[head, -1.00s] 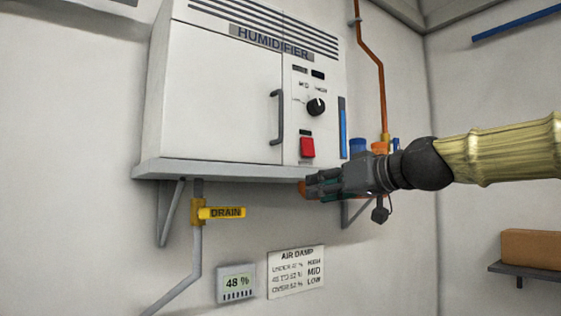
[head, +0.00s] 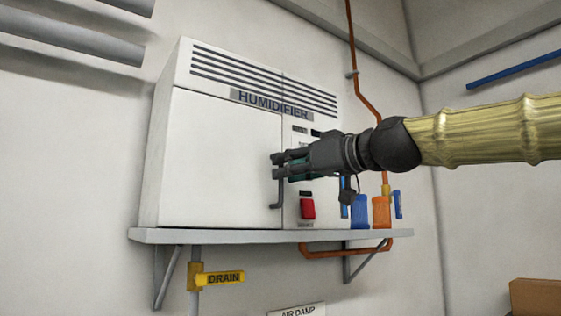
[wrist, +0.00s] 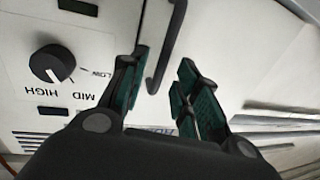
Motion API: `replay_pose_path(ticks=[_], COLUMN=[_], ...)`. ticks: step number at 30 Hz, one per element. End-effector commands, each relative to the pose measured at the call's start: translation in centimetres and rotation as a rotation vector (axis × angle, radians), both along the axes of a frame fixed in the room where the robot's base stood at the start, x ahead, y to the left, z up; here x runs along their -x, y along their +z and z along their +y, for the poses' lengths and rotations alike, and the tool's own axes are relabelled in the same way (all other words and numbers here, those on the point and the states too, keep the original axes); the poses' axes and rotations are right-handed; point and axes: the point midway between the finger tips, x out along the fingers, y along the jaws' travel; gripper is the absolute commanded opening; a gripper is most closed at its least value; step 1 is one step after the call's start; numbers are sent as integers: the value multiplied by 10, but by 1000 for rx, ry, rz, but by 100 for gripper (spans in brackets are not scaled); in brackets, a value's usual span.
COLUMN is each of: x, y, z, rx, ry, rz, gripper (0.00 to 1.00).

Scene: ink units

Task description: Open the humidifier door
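The white humidifier (head: 260,80) sits on a wall shelf in the head view. Its door (head: 215,160) is the flat left front panel and looks closed. The dark door handle (head: 276,198) is at the door's right edge, its upper part hidden by my gripper (head: 277,166). In the wrist view the handle (wrist: 165,50) runs between my two spread, green-padded fingers (wrist: 164,68). My gripper is open. I see no clear contact with the handle; how deep it lies between the fingers cannot be told.
The control panel with its dial (wrist: 58,65) is close beside the left finger in the wrist view. A red switch (head: 307,208) is below my gripper. Blue (head: 360,212) and orange (head: 381,212) containers stand at the shelf's (head: 240,236) right. An orange pipe (head: 360,85) runs up the wall.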

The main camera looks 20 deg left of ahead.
Motion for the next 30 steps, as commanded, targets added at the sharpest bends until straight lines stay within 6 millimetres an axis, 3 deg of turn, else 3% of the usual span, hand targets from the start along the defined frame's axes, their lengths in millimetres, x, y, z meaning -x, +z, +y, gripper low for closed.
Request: replay_pose_path(ticks=[7,19,24,30], x=[-11,-14,-14,-14], y=[2,0,0,0], z=[22,27,27,27], rx=[0,0,0,0], ry=[0,0,0,-1], rz=[-1,-1,-1,-1], gripper=[32,32,1,0])
